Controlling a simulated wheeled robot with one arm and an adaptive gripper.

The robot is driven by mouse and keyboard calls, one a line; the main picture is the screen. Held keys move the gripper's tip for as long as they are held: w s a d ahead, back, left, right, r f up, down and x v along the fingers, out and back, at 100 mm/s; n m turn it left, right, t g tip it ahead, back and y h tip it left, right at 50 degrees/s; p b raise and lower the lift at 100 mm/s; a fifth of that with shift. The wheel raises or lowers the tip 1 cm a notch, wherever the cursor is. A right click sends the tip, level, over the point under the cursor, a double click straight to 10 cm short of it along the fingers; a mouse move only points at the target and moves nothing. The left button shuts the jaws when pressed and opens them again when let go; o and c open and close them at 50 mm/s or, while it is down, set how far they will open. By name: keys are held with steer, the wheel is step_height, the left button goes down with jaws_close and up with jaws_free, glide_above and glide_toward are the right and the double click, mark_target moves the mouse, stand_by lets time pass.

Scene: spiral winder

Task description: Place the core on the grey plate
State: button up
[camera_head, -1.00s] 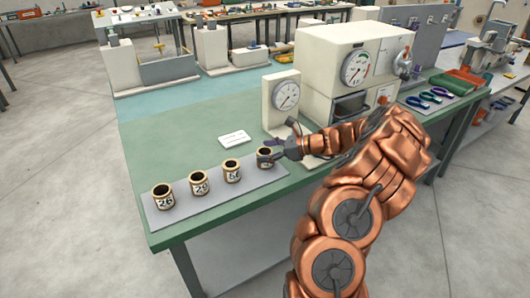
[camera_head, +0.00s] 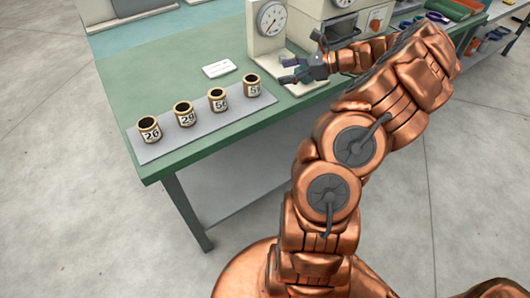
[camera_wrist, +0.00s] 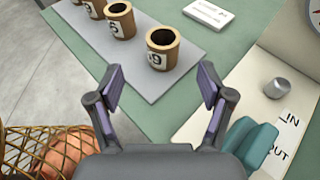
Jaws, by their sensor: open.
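Several tan cores with dark openings and white number labels stand upright in a row on the grey plate (camera_head: 195,137). The rightmost core (camera_head: 252,84) stands at the plate's right end; it is the nearest one in the wrist view (camera_wrist: 162,48), clear of my fingers. The other cores are at the left end (camera_head: 149,129), beside it (camera_head: 184,113) and third along (camera_head: 217,99). My gripper (camera_head: 288,70) is open and empty, just right of the rightmost core. In the wrist view its two fingers (camera_wrist: 160,82) are spread apart, with the plate's corner between and beyond them.
A white card (camera_head: 219,68) lies on the green bench (camera_head: 130,95) behind the plate. A dial gauge (camera_head: 270,18) on a cream stand is behind my gripper. The stand's base (camera_wrist: 262,90) carries a small metal knob (camera_wrist: 277,88) and lettering.

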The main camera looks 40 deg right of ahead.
steer(key=w+a+r+n+g+y, duration=0.1)
steer(key=a+r+n+g, duration=0.15)
steer(key=a, duration=0.55)
steer(key=a+r+n+g, duration=0.2)
steer(key=a+n, duration=0.2)
steer(key=a, duration=0.4)
steer(key=s+a+n+g+h, duration=0.1)
steer(key=s+a+n+g, duration=0.2)
steer(key=s+a+n, duration=0.45)
steer(key=s+a+n+g+h, duration=0.2)
steer(key=s+a+n+g, duration=0.15)
steer(key=a, duration=0.75)
steer(key=s+f+n+h, duration=0.2)
steer(key=s+n, duration=0.3)
steer(key=s, duration=0.4)
steer(key=s+f+n+g+h, duration=0.1)
steer(key=s+n+h, duration=0.4)
steer(key=s, duration=0.5)
steer(key=shift+s+d+f, duration=0.25)
steer(key=shift+d+f, duration=0.1)
steer(key=shift+d, duration=0.1)
step_height(320, 180, up, 3)
steer(key=p, duration=0.2)
steer(key=shift+f+p, duration=0.15)
steer(key=shift+p, duration=0.2)
